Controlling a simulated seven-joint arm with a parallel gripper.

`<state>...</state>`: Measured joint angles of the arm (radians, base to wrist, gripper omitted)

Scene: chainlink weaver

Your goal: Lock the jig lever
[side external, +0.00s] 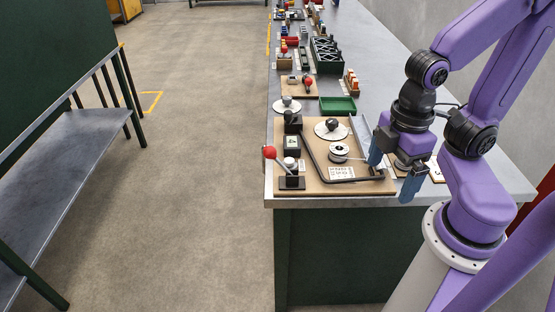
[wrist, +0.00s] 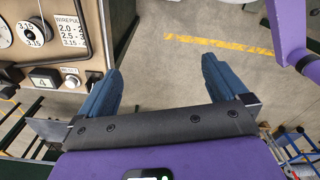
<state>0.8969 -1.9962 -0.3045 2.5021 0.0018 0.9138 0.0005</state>
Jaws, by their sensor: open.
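The jig lever, with a red ball (side external: 270,153) on a thin rod, leans up and left from a black base (side external: 292,183) at the front left corner of the tan jig board (side external: 315,182) in the side view. My gripper (side external: 394,168) is open with blue fingers at the board's right side, well to the right of the lever. In the wrist view, the open gripper (wrist: 161,85) has only floor between its fingers. I cannot make out the lever in that view.
A dark bent bar and a spool (side external: 338,149) are on the board. A black-knobbed disc (side external: 331,128) lies behind them. A green tray (side external: 338,105) stands farther back.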

